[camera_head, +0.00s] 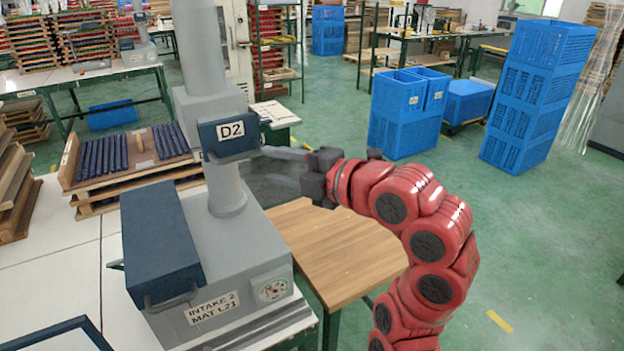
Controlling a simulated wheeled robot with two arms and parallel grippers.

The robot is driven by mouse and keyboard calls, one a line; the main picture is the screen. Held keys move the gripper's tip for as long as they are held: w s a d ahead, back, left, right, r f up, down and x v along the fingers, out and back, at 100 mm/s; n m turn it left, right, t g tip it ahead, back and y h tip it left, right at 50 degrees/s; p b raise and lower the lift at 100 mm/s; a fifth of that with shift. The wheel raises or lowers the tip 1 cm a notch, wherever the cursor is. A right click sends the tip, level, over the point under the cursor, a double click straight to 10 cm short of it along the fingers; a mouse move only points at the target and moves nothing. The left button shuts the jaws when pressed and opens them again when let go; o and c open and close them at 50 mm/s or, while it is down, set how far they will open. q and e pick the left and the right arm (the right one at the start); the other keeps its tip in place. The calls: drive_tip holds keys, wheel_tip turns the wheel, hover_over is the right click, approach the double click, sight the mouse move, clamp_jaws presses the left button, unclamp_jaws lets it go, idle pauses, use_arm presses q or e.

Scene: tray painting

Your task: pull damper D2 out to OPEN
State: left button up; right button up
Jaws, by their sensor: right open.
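Damper D2 (208,136) is a dark blue plate with a white "D2" label, set across the grey vertical duct (225,188) left of centre. A handle shows along its lower front. My right gripper (277,168) comes in from the right, with its grey fingers pointing left at the damper. The fingers are apart with nothing seen between them. The upper finger's tip is close to the damper's right side; I cannot tell whether it touches. My left gripper is not in view.
The duct rises from a grey unit (238,240) labelled "INTAKE 2 MAT L21", with a dark blue hinged-looking cover (158,235) and a dial (273,290). A wooden board (335,250) lies below my right arm. A rack of dark strips (130,155) stands left. Blue crates (535,90) stand at back right.

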drive_tip(key=v, duration=0.8)
